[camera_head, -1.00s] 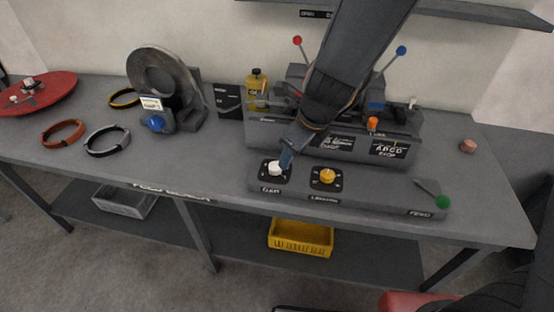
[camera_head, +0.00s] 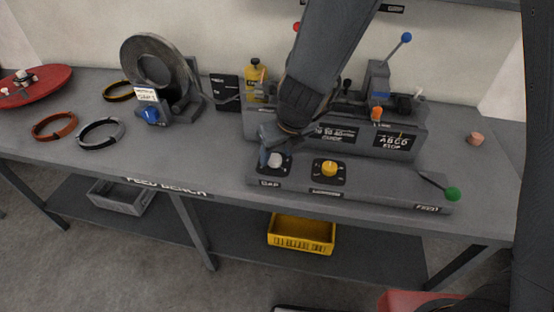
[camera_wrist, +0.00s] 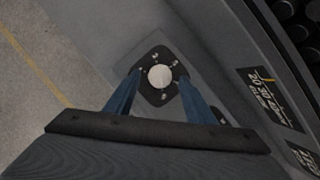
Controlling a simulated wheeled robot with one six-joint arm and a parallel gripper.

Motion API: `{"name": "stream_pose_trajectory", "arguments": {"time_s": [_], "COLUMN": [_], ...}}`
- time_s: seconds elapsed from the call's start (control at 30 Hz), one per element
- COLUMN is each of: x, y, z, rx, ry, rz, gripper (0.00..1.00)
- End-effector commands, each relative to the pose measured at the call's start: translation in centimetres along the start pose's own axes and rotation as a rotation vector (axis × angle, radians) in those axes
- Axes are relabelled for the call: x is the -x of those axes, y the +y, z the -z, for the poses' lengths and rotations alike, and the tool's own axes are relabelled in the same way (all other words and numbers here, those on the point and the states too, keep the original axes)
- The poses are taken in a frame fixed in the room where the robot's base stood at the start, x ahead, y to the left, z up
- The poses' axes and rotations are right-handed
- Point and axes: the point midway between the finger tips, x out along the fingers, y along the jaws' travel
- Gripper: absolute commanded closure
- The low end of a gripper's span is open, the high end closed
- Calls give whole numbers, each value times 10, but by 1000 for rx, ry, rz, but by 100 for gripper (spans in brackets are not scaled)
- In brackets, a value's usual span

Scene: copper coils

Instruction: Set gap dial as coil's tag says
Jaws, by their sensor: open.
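The white round gap dial (camera_head: 274,160) sits on a dark plate at the left end of the grey control panel, above a "GAP" label. It also shows in the wrist view (camera_wrist: 160,76), with small marks around it. My gripper (camera_wrist: 160,80) is open, its blue fingers on either side of the dial; I cannot tell whether they touch it. In the head view my gripper (camera_head: 266,154) partly covers the dial plate. The large grey coil (camera_head: 150,62) stands on a holder at the back left. Its white tag (camera_head: 147,94) reads "GAP" and a blurred character.
A yellow dial (camera_head: 329,168) is just right of the gap dial. A green-knobbed lever (camera_head: 452,194) is at the panel's right end. The machine (camera_head: 400,135) stands close behind the panel. Loose rings, including an orange one (camera_head: 54,126), lie on the left of the bench.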

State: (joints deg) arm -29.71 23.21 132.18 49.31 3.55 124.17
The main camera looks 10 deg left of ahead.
Motion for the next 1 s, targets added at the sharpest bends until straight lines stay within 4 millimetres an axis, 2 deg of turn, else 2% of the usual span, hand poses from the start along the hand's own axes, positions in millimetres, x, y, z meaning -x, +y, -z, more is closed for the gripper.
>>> {"name": "stream_pose_trajectory", "arguments": {"time_s": [0.03, 0.13, 0.43, 0.7, 1.0], "x": [-8, -13, -14, -14, -15], "y": [0, 0, 0, 0, 0], "z": [0, 0, 0, 0, 0], "rx": [0, 1, 1, 1, 30], "ry": [0, 0, -1, 0, 0], "rz": [0, 0, 0, 0, -14], "gripper": [51, 51, 51, 92, 92]}}
